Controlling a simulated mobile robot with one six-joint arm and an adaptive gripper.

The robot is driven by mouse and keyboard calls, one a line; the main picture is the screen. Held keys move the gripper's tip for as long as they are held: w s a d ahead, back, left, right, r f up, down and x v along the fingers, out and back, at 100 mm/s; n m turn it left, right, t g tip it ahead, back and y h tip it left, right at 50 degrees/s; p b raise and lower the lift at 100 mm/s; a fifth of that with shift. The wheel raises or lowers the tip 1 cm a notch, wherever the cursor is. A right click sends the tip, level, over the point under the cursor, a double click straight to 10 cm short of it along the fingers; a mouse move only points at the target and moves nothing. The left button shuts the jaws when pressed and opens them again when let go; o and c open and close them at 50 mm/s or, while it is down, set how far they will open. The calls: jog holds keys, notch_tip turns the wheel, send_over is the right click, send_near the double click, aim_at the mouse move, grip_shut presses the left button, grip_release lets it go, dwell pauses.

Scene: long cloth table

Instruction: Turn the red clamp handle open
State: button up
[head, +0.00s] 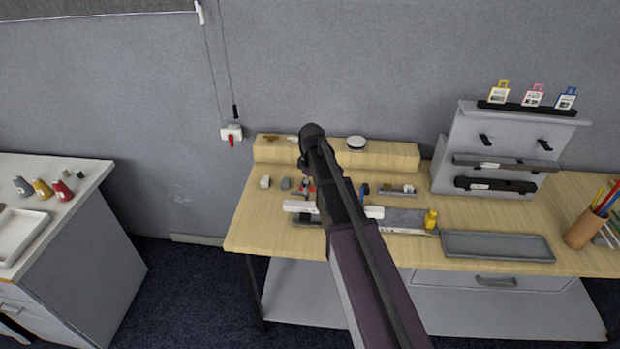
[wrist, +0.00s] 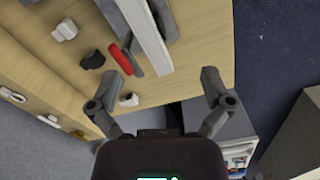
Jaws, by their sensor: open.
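The red clamp handle (wrist: 121,60) shows in the wrist view as a red bar beside a long pale rail (wrist: 146,36) on the wooden bench. In the head view, a small bit of red (head: 312,188) shows beside my arm, and the rest is hidden. My gripper (wrist: 158,78) is open and empty in the wrist view. Its left fingertip appears just below the red handle in the picture; I cannot tell whether they touch. The right finger is well apart from it. In the head view, my arm covers most of the gripper.
White and dark small parts (wrist: 64,30) lie left of the handle. A wall switch with a red lever (head: 231,138) hangs behind. A tool rack (head: 500,145) stands at back right.

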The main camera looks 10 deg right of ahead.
jog(key=s+f+m+b, duration=0.5)
jog(key=s+f+b, duration=0.2)
jog(key=s, duration=0.3)
jog(key=s+f+m+b, duration=0.5)
jog(key=s+f+b, duration=0.2)
jog(key=s, duration=0.4)
jog(key=shift+s+f+m, duration=0.3)
jog(key=shift+f, duration=0.15)
dwell(1.0)
